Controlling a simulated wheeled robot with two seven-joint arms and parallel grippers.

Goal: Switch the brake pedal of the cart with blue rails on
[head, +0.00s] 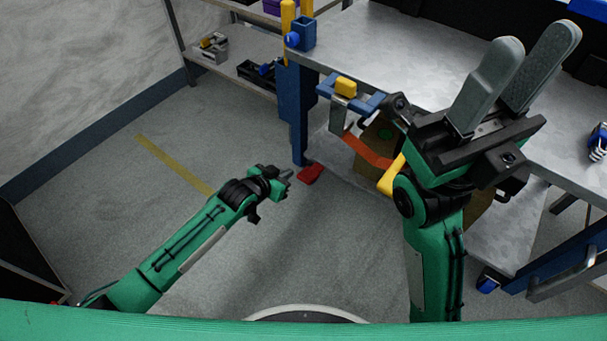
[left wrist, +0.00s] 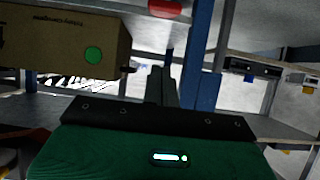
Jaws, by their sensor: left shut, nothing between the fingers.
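The cart with blue rails (head: 297,115) stands at the right in the head view, with a grey metal top. A red pedal (head: 311,173) sits low by the foot of its near-left blue post. A red part, probably the same pedal, shows at the top edge of the left wrist view (left wrist: 165,8). My left gripper (head: 288,175) is shut and empty, low over the floor, just left of the pedal; whether it touches is unclear. Its fingers also show in the left wrist view (left wrist: 163,88). My right gripper (head: 518,75) is raised over the cart top, its fingers apart and empty.
A cardboard box (left wrist: 60,45) with a green dot sits on the cart's lower shelf. An orange bar (head: 368,152) with a yellow end hangs by the cart's side. A shelf with bins (head: 212,45) stands at the back left. The floor (head: 120,210) at left is clear.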

